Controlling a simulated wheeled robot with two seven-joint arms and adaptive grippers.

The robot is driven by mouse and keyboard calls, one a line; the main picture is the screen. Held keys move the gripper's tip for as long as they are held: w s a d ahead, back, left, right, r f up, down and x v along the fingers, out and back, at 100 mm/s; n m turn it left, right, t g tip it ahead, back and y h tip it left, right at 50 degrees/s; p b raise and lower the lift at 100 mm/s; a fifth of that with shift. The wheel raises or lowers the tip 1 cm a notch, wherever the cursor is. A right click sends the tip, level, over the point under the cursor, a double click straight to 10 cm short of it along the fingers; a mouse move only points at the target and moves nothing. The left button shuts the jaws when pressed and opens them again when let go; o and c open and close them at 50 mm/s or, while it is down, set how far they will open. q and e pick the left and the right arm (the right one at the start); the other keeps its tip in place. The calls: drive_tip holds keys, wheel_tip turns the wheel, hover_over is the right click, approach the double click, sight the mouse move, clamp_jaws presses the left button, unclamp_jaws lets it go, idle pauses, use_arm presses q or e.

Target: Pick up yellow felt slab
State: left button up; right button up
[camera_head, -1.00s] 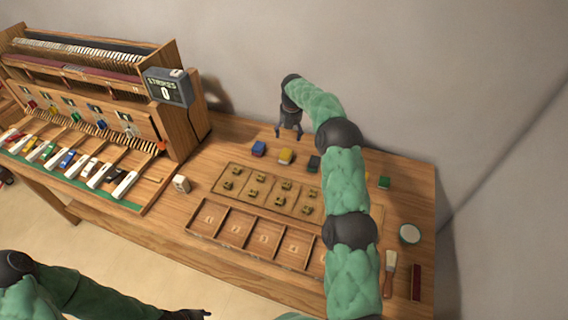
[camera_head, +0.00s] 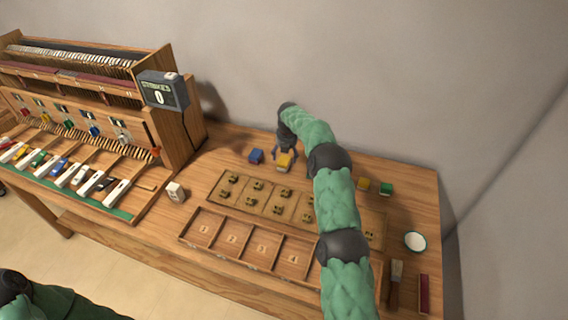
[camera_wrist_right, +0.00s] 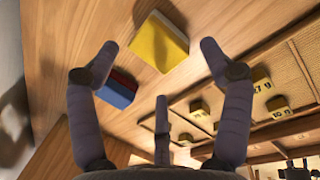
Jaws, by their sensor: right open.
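The yellow felt slab (camera_head: 286,161) lies on the wooden bench behind the numbered tray. In the right wrist view the yellow slab (camera_wrist_right: 158,43) lies just beyond my fingers, with a yellow top and a pale side. My right gripper (camera_head: 284,155) is over the slab with its fingers spread. In the wrist view my right gripper (camera_wrist_right: 158,50) is open and empty, with one fingertip to each side of the slab's outline. I see no contact. My left gripper is out of view; only my left arm shows at the lower left.
A blue block (camera_head: 256,156) stands close to the left of the slab; the wrist view shows it as blue and red (camera_wrist_right: 118,88). A tray with small yellow pieces (camera_head: 222,187) lies in front. Another yellow block (camera_head: 362,184) and a green block (camera_head: 386,188) lie right.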

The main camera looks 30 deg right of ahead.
sight(284, 160)
drive_tip(key=f, duration=0.2)
drive_tip(key=w+f, duration=0.1)
drive_tip(key=f, duration=0.1)
drive_tip(key=shift+b, duration=0.4)
drive_tip(key=c, duration=0.9)
drive_tip(key=shift+o, duration=0.2)
